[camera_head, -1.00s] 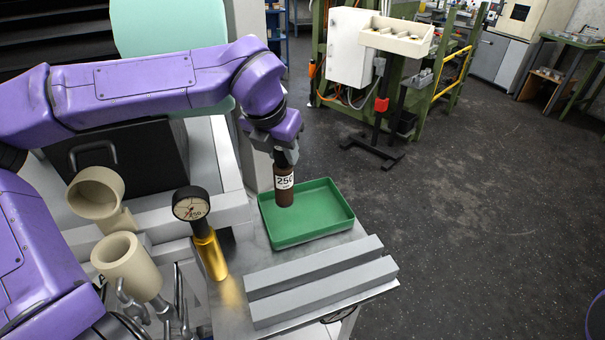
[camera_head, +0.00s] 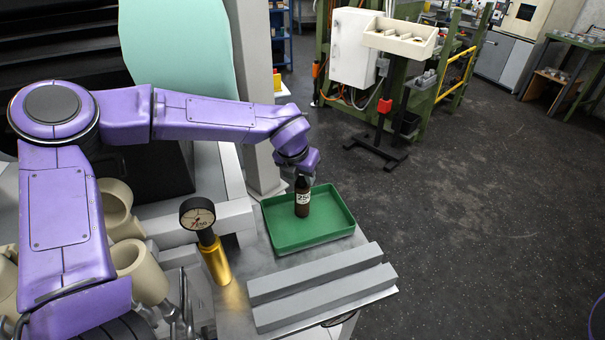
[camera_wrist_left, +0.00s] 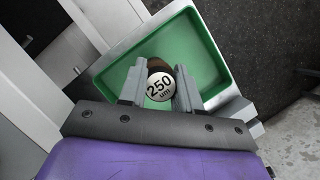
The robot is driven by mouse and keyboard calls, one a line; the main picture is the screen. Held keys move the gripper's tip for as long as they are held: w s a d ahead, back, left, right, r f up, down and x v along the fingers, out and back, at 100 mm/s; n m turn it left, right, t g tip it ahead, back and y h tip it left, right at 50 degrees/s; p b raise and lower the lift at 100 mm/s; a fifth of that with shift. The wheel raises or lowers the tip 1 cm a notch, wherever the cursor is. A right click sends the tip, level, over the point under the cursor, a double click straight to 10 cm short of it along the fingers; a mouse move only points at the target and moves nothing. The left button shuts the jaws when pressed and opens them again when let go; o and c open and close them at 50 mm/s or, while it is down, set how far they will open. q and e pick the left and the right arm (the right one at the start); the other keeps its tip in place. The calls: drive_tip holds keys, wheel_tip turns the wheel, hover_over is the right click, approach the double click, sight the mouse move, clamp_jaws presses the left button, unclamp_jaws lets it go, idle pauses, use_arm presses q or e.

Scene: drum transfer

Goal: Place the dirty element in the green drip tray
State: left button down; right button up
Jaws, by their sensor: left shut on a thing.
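The dirty element (camera_head: 303,197) is a dark brown cylinder with a white "250" label. My left gripper (camera_head: 303,177) is shut on its upper end and holds it upright over the green drip tray (camera_head: 335,234). In the left wrist view the element (camera_wrist_left: 160,86) is between the two fingers of the gripper (camera_wrist_left: 160,92), with the tray (camera_wrist_left: 217,62) around it. I cannot tell whether its lower end touches the tray floor. My right gripper is not in view.
Cream cups (camera_head: 139,270) are at the lower left. Dark floor lies to the right.

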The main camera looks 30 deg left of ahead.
use_arm(q)
drive_tip(key=shift+f, duration=0.1)
drive_tip(key=c, duration=0.8)
unclamp_jaws()
drive_tip(key=shift+r, duration=0.35)
drive_tip(key=b+v, duration=0.1)
drive_tip(key=v, duration=1)
drive_tip(key=shift+s+d+r, duration=0.1)
drive_tip(key=shift+s+r, duration=0.15)
